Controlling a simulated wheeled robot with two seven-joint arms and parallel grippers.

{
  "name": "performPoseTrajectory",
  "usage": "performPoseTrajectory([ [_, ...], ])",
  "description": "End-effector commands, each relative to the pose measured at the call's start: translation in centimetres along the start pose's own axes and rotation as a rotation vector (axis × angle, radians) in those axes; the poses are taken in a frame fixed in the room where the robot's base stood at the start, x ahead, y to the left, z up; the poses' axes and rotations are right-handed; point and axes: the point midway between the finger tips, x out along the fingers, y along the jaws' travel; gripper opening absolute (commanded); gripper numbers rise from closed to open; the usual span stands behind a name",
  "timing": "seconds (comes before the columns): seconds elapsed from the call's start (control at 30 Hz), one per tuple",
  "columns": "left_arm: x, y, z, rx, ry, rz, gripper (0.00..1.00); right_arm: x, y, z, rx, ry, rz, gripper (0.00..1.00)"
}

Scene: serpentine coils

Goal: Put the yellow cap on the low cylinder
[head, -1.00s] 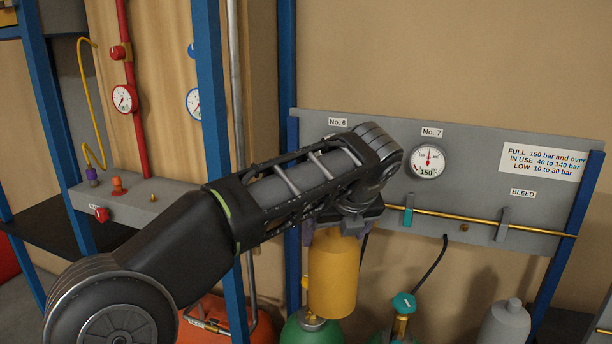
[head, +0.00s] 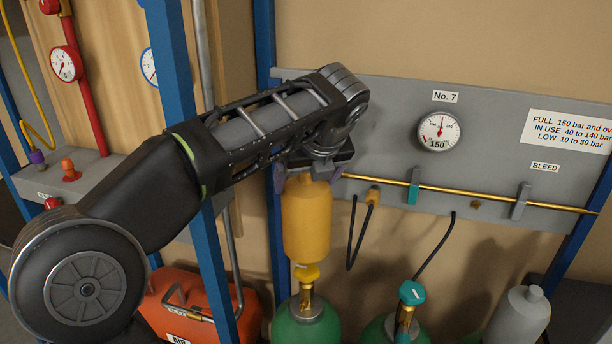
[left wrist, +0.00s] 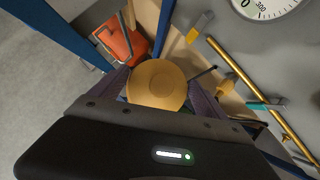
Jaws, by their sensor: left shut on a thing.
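My left gripper (head: 308,172) is shut on the yellow cap (head: 307,220) and holds it upright by its top. The cap also shows between the fingers in the left wrist view (left wrist: 157,84). In the head view it appears just above the yellow valve (head: 306,273) of a green cylinder (head: 306,328); I cannot tell whether they touch. A second green cylinder (head: 375,331) has a teal valve (head: 411,293). The No. 7 gauge (head: 438,131) is marked 150. The No. 6 label and gauge are hidden behind my arm. My right gripper is out of view.
A grey panel (head: 490,105) carries a brass pipe (head: 470,190) with clips. Black hoses hang behind the cylinders. A grey capped cylinder (head: 521,315) stands at right. Blue posts (head: 180,100) and an orange case (head: 195,305) are close to my arm.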

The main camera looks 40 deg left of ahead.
Motion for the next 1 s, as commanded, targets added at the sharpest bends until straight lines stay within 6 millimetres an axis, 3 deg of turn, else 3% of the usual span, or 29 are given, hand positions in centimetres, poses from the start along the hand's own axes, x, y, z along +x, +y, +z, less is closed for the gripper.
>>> performPoseTrajectory([
  [0.5, 3.3, 0.1, -2.1, -0.001, -0.001, 0.000, 0.13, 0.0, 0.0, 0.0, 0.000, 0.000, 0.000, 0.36],
  [1.0, 3.7, 0.0, -2.3, -0.001, -0.001, -0.001, 0.13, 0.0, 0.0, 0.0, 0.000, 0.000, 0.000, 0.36],
])
